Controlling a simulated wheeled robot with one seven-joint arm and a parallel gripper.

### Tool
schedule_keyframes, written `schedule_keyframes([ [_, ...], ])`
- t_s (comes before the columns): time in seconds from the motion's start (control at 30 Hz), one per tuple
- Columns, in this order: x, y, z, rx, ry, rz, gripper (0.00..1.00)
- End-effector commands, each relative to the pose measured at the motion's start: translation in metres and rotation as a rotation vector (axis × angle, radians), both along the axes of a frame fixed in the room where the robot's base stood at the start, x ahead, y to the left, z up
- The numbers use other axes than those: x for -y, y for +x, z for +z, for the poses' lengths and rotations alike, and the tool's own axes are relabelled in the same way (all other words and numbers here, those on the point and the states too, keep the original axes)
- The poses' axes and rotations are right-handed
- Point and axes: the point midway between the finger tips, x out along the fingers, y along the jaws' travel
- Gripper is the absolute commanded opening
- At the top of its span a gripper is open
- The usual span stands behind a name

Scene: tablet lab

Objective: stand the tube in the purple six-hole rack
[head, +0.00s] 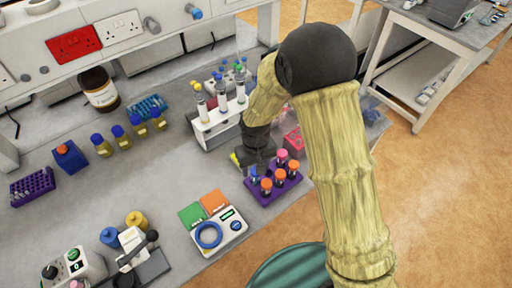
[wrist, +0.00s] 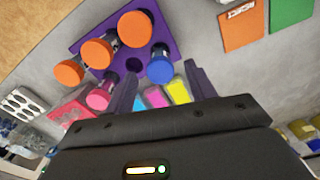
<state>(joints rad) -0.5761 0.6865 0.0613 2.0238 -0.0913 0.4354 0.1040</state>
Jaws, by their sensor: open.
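The purple six-hole rack (head: 265,199) stands on the grey bench; its top also shows in the wrist view (wrist: 180,46). It holds three orange-capped tubes (wrist: 97,53), a pink-capped tube (wrist: 99,97) and a blue-capped tube (wrist: 160,67). The blue-capped tube looks upright at the rack's corner, and also shows in the head view (head: 254,171). One dark empty hole shows near the middle of the rack. My gripper (wrist: 160,72) is open, its fingers on either side of the blue-capped tube and apart from it. In the head view the arm partly hides the fingers.
A white rack (head: 214,131) with tubes stands just behind my gripper.

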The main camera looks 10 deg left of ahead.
Motion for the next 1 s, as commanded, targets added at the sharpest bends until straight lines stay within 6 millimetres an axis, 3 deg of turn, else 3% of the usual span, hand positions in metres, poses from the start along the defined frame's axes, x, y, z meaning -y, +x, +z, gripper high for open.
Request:
schedule_keyframes([
  [0.17, 0.0, 0.001, 0.024, 0.005, 0.003, -0.001, 0.55],
  [0.8, -0.001, 0.001, 0.147, 0.004, 0.003, -0.001, 0.55],
  [1.0, 0.0, 0.0, 0.165, 0.001, 0.001, 0.0, 0.55],
])
